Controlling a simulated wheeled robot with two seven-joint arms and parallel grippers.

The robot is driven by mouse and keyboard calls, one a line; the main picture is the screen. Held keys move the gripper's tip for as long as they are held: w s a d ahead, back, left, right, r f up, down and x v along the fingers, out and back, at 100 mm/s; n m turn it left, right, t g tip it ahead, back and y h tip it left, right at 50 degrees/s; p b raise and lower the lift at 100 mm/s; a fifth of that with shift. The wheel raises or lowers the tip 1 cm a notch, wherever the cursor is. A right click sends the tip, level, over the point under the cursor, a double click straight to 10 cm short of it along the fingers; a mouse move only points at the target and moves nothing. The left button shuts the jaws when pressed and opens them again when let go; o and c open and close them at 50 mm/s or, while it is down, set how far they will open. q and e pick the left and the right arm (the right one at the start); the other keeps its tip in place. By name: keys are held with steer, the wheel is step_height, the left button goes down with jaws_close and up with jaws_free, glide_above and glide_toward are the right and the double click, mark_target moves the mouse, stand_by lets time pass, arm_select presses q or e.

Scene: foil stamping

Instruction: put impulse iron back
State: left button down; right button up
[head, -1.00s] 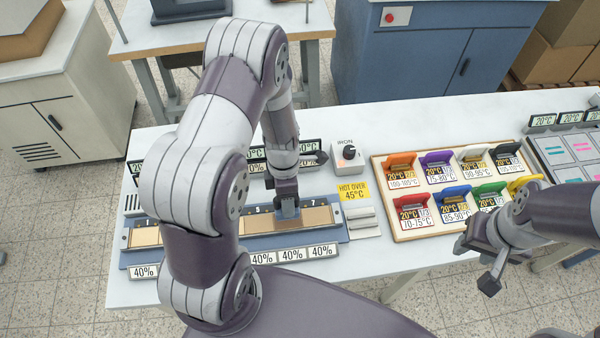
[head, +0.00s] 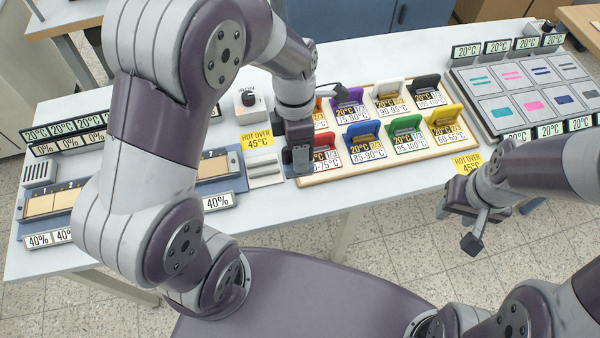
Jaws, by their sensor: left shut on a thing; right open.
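My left gripper (head: 299,162) is shut and points down beside the left edge of the colour-coded board, just right of the metal rest. It holds the impulse iron, which is mostly hidden by the fingers and wrist. The metal rest (head: 265,173) is a pale plate with ridges and looks empty. It lies below a yellow "HOT OVER 45°C" sign (head: 257,139). The white iron control box (head: 248,104) with a black knob stands behind the sign. My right gripper (head: 459,224) is open and empty, in front of the table's front edge.
The board (head: 375,165) holds several coloured holders with temperature labels; my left gripper covers part of its left side. A grey tray with colour swatches (head: 465,82) is at the right. A blue tray with tan strips (head: 222,184) is at the left, partly behind my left arm.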

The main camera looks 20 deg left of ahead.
arm_select(q)
steer(key=shift+s, duration=0.3)
steer(key=shift+n, duration=0.3)
steer(key=w+a+f+p, duration=0.1)
steer(key=a+f, duration=0.2)
steer(key=w+a+f+p, duration=0.1)
steer(key=w+a+f, duration=0.1)
steer(key=a+f, duration=0.2)
steer(key=w+a+f+p, duration=0.1)
steer(key=w+a+f, duration=0.1)
steer(key=a+f, duration=0.1)
steer(key=shift+a+f, duration=0.4)
steer(key=shift+a, duration=0.2)
steer(key=shift+f, duration=0.1)
steer(key=shift+w+d, duration=0.1)
arm_select(e)
steer(key=r, duration=0.3)
steer(key=shift+a, duration=0.35)
arm_select(q)
steer(key=shift+f, duration=0.2)
